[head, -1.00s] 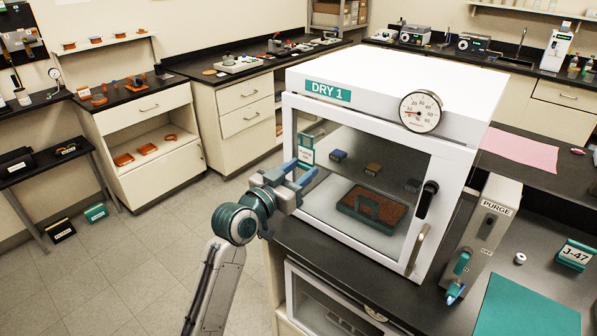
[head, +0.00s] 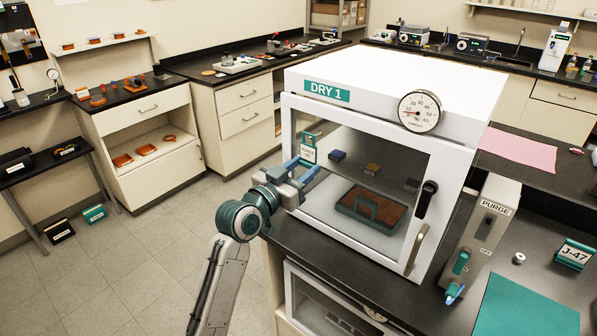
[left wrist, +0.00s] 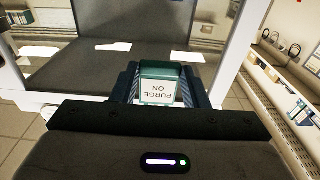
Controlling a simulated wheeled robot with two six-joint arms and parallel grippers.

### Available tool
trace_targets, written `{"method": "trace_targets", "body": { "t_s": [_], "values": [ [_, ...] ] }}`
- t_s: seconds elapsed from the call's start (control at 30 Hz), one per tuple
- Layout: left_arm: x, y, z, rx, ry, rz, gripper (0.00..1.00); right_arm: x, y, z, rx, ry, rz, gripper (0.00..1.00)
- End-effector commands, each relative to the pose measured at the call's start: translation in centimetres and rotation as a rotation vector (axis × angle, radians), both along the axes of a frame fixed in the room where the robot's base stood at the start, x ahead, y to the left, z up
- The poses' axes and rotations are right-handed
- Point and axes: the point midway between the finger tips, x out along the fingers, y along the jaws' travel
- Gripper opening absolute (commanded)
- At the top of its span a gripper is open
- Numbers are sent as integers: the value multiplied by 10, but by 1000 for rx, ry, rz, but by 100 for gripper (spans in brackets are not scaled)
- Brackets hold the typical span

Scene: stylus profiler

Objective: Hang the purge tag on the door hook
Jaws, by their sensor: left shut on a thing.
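The purge tag (head: 308,152), a white card with a green top and dark lettering, stands upright at the left edge of the dry box door (head: 395,170). In the left wrist view the tag (left wrist: 160,88) sits between the fingers and reads "PURGE ON" upside down. My left gripper (head: 301,172), with blue fingers, is shut on the tag's lower part in front of the door's left side. The door hook cannot be made out; the tag and fingers cover that area. I cannot tell whether the tag touches the hook. My right gripper is not in view.
The white DRY 1 box (head: 390,95) stands on a dark bench, with a round gauge (head: 419,110) on its top front edge. A door handle (head: 418,246) and the PURGE unit (head: 482,230) are to the right. Open floor lies left of my arm.

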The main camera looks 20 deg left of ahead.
Motion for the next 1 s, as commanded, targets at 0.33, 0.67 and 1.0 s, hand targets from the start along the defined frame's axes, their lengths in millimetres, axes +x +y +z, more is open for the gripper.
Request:
{"method": "trace_targets", "body": {
  "t_s": [0.33, 0.67, 1.0],
  "values": [
    [13, -5, 0, 1, -1, 0, 0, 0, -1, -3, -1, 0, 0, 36],
    [25, -9, 0, 0, -1, 0, 0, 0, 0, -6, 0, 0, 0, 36],
    [27, -10, 0, 1, -1, 0, 0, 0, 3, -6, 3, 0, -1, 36]
  ]
}}
